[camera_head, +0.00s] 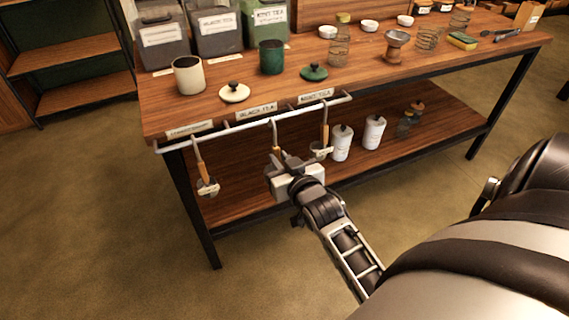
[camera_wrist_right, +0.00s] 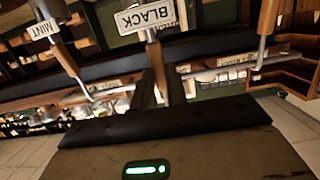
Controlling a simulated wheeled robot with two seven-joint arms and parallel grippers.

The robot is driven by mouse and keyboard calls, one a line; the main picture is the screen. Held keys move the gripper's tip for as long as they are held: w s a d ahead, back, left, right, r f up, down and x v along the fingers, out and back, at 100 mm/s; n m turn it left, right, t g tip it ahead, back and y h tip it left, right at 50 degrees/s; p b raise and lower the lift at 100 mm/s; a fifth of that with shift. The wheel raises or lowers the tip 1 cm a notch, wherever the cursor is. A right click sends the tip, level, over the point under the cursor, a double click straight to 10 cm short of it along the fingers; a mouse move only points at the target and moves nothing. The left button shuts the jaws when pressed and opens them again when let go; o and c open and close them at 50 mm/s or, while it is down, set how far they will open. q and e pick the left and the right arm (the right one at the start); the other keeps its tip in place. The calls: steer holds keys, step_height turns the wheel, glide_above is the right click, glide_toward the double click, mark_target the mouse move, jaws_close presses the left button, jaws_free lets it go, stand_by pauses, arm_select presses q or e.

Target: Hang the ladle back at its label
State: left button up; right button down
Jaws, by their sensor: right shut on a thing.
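My right gripper (camera_head: 277,157) is shut on the middle ladle (camera_head: 274,130), just below the front rail (camera_head: 240,123). The ladle's hook reaches up to the rail under the BLACK TEA label (camera_head: 256,112); I cannot tell whether it rests on the rail. My gripper hides its lower part. In the right wrist view, its wooden handle (camera_wrist_right: 156,62) stands between my fingers (camera_wrist_right: 155,90), with a white BLACK tag (camera_wrist_right: 145,18) by it. Another ladle (camera_head: 201,160) hangs at left, and one (camera_head: 324,130) hangs at right under the MINT TEA label (camera_head: 316,96). My left gripper is not in view.
The wooden table (camera_head: 215,105) carries tea canisters (camera_head: 215,30), a cream cup (camera_head: 188,75), a green cup (camera_head: 271,57), lids, and small bowls. White jars (camera_head: 373,132) stand on its lower shelf (camera_head: 420,150). The hanging ladles flank my gripper closely. The floor in front is clear.

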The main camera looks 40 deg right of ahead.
steer(key=shift+r+b+x, duration=0.2)
steer(key=shift+b+x, duration=0.75)
steer(key=shift+x, duration=0.8)
steer(key=w+f+b, duration=0.2)
steer(key=shift+w+d+b, duration=0.25)
steer(key=shift+d+b, duration=0.05)
steer(key=shift+b, duration=0.1)
steer(key=shift+f, duration=0.3)
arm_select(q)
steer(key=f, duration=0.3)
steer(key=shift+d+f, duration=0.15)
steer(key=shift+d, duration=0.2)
arm_select(e)
steer(key=c, duration=1.3)
jaws_free()
